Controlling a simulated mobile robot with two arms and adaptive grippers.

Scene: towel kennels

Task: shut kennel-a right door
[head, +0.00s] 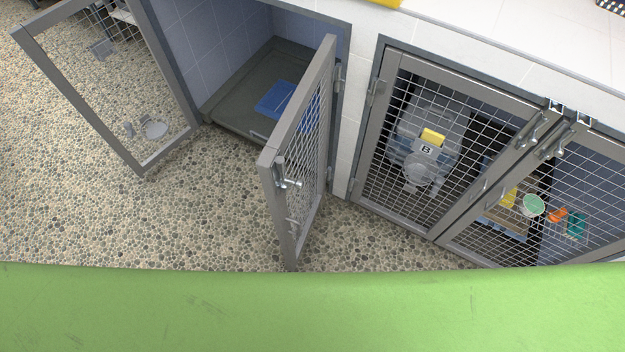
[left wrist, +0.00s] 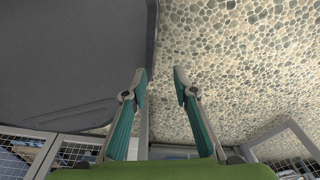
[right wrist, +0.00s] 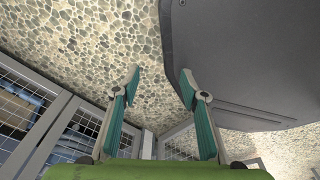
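The open kennel at the left in the head view, seemingly kennel-a (head: 241,92), has both doors swung out. Its right door (head: 297,155) is a grey frame with wire mesh. It is hinged on the opening's right side and stands out over the floor, with a latch (head: 287,180) on its free edge. The left door (head: 105,85) also stands open. Neither gripper shows in the head view. My left gripper (left wrist: 159,72) is open and empty in the left wrist view. My right gripper (right wrist: 160,72) is open and empty in the right wrist view.
Kennel B (head: 427,150) on the right has its mesh doors shut. A blue mat (head: 277,97) lies inside the open kennel. A white counter (head: 500,40) runs above. Pebbled floor (head: 180,215) in front is free.

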